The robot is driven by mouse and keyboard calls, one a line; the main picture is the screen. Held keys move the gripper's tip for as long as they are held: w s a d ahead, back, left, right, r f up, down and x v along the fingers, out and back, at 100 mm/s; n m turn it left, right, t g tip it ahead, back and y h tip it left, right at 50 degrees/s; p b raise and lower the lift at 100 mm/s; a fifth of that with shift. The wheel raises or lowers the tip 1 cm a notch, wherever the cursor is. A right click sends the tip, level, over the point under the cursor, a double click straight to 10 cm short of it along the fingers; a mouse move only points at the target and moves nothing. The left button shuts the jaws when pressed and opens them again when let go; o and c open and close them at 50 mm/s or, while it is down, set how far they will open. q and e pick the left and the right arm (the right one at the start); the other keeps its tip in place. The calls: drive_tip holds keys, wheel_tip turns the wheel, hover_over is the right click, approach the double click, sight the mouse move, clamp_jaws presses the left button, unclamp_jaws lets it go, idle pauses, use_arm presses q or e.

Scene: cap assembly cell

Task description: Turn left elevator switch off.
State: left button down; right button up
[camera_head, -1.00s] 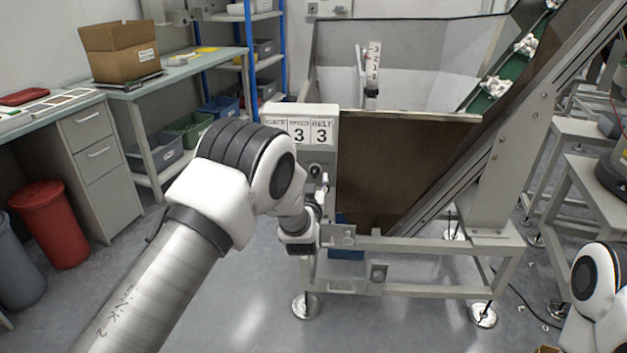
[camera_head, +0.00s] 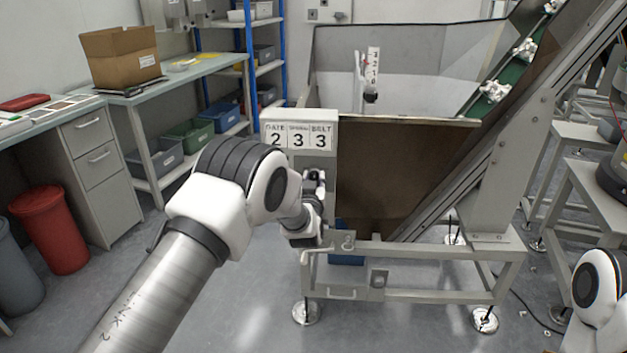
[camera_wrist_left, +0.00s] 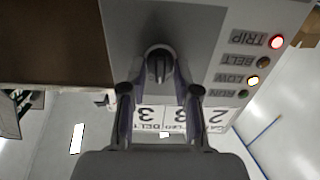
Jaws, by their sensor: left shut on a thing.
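The elevator's control box (camera_head: 328,146) stands at the left end of the hopper, with number cards 2, 3 and 3 on top. In the left wrist view its grey face (camera_wrist_left: 210,30) carries a dark rotary switch knob (camera_wrist_left: 158,66). My left gripper (camera_head: 314,180) is at the front of the box; in the left wrist view its two fingers (camera_wrist_left: 158,82) are shut on the knob, one on each side. The BELT and RUN lamps look dim. My right gripper is out of view.
The hopper's brown panel (camera_head: 390,175) and the steel frame rail (camera_head: 430,247) lie right of and below my left gripper. The inclined green conveyor (camera_head: 480,105) carries white parts. A workbench (camera_head: 195,72) and a red bin (camera_head: 50,228) are at left. Floor between is clear.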

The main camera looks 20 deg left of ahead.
use_arm(q)
drive_tip(key=shift+n, duration=0.4)
drive_tip(key=n+b, duration=0.1)
drive_tip(key=n, duration=0.2)
drive_tip(key=shift+a+f+n, duration=0.1)
drive_tip(key=shift+n, duration=0.2)
drive_tip(key=n+b, duration=0.1)
drive_tip(key=n, duration=0.3)
drive_tip(key=shift+a, duration=0.1)
drive_tip(key=shift+n, duration=0.3)
drive_tip(key=c, duration=0.9)
unclamp_jaws()
